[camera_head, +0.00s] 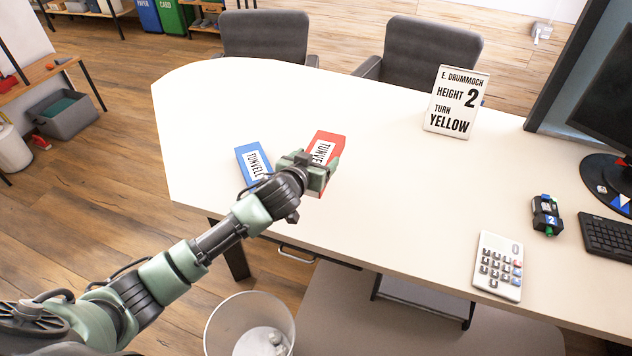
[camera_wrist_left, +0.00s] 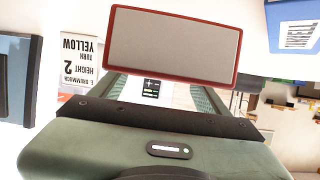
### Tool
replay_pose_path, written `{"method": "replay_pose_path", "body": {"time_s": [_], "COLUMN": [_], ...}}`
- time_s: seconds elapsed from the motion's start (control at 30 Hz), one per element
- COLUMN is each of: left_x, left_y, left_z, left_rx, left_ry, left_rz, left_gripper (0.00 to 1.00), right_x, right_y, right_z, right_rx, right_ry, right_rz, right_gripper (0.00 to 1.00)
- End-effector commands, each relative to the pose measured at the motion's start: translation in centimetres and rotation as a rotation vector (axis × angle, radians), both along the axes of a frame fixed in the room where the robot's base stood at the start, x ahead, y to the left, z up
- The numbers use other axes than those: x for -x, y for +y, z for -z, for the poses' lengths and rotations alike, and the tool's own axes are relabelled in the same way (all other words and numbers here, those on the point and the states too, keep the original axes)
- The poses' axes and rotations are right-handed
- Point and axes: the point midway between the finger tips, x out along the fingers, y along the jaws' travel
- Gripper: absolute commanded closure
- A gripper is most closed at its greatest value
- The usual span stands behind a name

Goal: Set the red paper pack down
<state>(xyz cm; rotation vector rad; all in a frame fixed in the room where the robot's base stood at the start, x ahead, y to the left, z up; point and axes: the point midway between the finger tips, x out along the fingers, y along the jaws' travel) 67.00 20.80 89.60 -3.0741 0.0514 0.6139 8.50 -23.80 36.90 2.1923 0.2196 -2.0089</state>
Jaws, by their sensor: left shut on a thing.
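The red paper pack (camera_head: 327,149) is in my left gripper (camera_head: 312,171), over the near left part of the white desk (camera_head: 390,205). The gripper is shut on it. In the left wrist view the pack (camera_wrist_left: 172,45) shows a plain grey face with a red border, between the fingers. I cannot tell from these views whether the pack touches the desk. A blue paper pack (camera_head: 253,161) lies on the desk just left of the gripper; it also shows in the left wrist view (camera_wrist_left: 296,28). My right gripper is in neither view.
A sign (camera_head: 456,101) stands at the back of the desk. A calculator (camera_head: 498,266), a small dark device (camera_head: 546,214), a keyboard (camera_head: 607,237) and a monitor (camera_head: 610,90) are on the right. A bin (camera_head: 250,325) stands below the front edge. The desk's middle is clear.

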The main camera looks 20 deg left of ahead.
Motion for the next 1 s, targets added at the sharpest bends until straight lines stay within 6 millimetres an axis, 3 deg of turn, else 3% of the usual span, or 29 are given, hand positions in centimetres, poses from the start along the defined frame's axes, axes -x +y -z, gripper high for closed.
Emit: {"method": "replay_pose_path", "body": {"time_s": [0.13,0.37,0.6,1.0], "left_x": [0.0,0.0,0.0,0.0], "left_y": [0.0,-0.1,-0.1,-0.1], "left_z": [3.4,5.5,8.9,9.7], "left_rx": [0.0,0.002,0.0,0.001], "left_ry": [-0.001,-0.004,-0.003,-0.004], "left_rz": [0.001,0.001,0.001,0.002], "left_gripper": [0.88,0.88,0.88,0.88], "right_x": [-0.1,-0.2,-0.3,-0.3], "right_y": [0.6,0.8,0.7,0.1], "right_z": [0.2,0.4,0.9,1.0], "right_rx": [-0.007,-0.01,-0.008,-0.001], "right_ry": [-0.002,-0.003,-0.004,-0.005], "right_rz": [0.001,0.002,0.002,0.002], "right_gripper": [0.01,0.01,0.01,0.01]}}
